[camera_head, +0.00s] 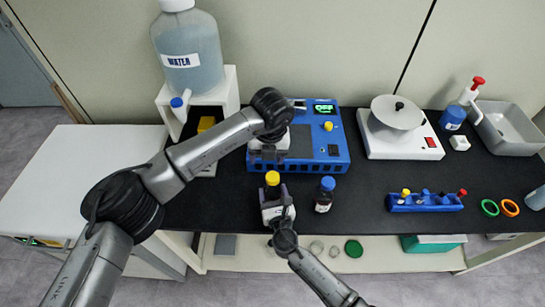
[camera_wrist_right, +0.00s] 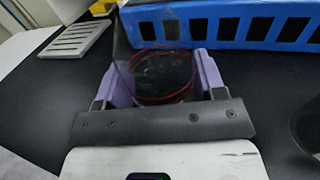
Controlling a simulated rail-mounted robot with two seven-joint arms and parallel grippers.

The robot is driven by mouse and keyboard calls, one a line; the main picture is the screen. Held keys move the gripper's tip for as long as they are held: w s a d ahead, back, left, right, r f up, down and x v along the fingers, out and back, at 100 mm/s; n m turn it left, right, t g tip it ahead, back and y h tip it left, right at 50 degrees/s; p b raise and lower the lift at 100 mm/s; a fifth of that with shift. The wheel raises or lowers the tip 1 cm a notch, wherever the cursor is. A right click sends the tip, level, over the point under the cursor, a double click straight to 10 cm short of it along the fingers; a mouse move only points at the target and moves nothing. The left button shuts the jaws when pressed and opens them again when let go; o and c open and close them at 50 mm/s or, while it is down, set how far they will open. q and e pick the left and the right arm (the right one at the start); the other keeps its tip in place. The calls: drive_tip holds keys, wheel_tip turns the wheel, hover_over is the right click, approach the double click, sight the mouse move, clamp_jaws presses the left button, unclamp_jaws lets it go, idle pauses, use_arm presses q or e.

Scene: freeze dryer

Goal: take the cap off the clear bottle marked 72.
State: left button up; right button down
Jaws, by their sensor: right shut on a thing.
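My right gripper (camera_head: 272,198) is shut around a bottle with a yellow cap (camera_head: 272,179) at the front of the black bench top. In the right wrist view its purple fingers (camera_wrist_right: 158,80) press on both sides of the bottle's see-through body (camera_wrist_right: 162,78), where thin red lines show. No number can be read on it. The cap is on the bottle in the head view; the fingers hide much of the body. A dark bottle with a blue cap (camera_head: 324,194) and a white label stands just to the right. My left gripper (camera_head: 268,156) hangs behind the yellow cap, its opening unclear.
A blue device (camera_head: 335,145) with a green display stands behind the bottles. A water tank (camera_head: 188,55) sits on a white stand at the back left. A stirrer plate (camera_head: 400,145) and blue rack (camera_head: 424,204) are to the right. Black bench between blue-capped bottle and rack is clear.

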sight(272, 176)
use_arm(q)
drive_tip(key=m, duration=0.6)
drive_tip(key=shift+s+d+f, duration=0.1)
drive_tip(key=shift+s+d, duration=0.15)
drive_tip(key=shift+d, duration=0.05)
drive_tip(key=m, duration=0.4)
drive_tip(key=shift+d+h, duration=0.2)
drive_tip(key=shift+h, duration=0.2)
drive_tip(key=m, duration=0.4)
drive_tip(key=shift+s+d, duration=0.15)
drive_tip(key=m, duration=0.6)
drive_tip(key=shift+d, duration=0.15)
drive_tip(key=m, duration=0.7)
drive_tip(key=shift+f+m, duration=0.3)
drive_tip(key=shift+m, duration=0.1)
drive_tip(key=shift+f, duration=3.7)
drive_tip(key=shift+c, duration=0.4)
